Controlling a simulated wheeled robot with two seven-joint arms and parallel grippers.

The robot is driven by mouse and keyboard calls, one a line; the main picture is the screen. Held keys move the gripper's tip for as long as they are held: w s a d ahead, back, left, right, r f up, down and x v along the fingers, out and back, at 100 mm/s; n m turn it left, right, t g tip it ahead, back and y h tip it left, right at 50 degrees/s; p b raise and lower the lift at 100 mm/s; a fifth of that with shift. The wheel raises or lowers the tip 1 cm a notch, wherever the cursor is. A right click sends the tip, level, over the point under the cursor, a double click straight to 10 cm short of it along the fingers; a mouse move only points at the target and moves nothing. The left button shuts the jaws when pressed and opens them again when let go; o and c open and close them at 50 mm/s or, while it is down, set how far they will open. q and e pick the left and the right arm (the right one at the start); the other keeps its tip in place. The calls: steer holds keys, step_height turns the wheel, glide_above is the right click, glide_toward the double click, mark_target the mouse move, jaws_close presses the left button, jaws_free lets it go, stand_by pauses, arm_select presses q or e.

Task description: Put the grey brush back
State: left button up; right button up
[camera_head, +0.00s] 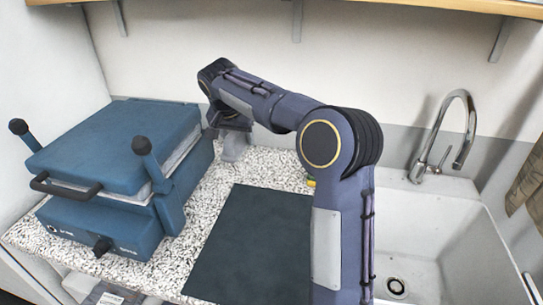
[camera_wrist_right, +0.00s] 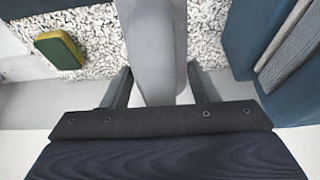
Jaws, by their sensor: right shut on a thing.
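My right gripper (camera_head: 232,124) is at the back of the counter, just right of the blue press. It is shut on the grey brush (camera_head: 233,149), which shows below it in the head view. In the right wrist view, the grey brush (camera_wrist_right: 155,45) is a smooth, pale grey shape between the two fingers of the right gripper (camera_wrist_right: 162,88). Its bristles cannot be made out, and I cannot tell whether its lower end touches the counter. My left gripper is not in view.
A blue press (camera_head: 110,150) with upright knobbed levers fills the counter's left. A dark mat (camera_head: 250,245) lies in front, partly behind my right arm. A green and yellow sponge (camera_wrist_right: 60,50) lies on the speckled counter (camera_head: 200,222). A white sink (camera_head: 455,250) with a tap (camera_head: 470,130) is at right.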

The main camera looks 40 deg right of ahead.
steer(key=d+f, duration=0.3)
steer(key=d, duration=0.1)
steer(key=d+f+p, duration=0.1)
steer(key=d+f, duration=0.2)
steer(key=d, duration=0.1)
steer(key=d+f, duration=0.3)
steer(key=d, duration=0.1)
steer(key=shift+w+d, duration=0.2)
steer(key=shift+d, duration=0.1)
step_height(320, 180, down, 3)
steer(key=shift+d+f+p, duration=0.15)
steer(key=shift+p, duration=0.15)
steer(key=shift+f, duration=0.2)
steer(key=o, duration=0.9)
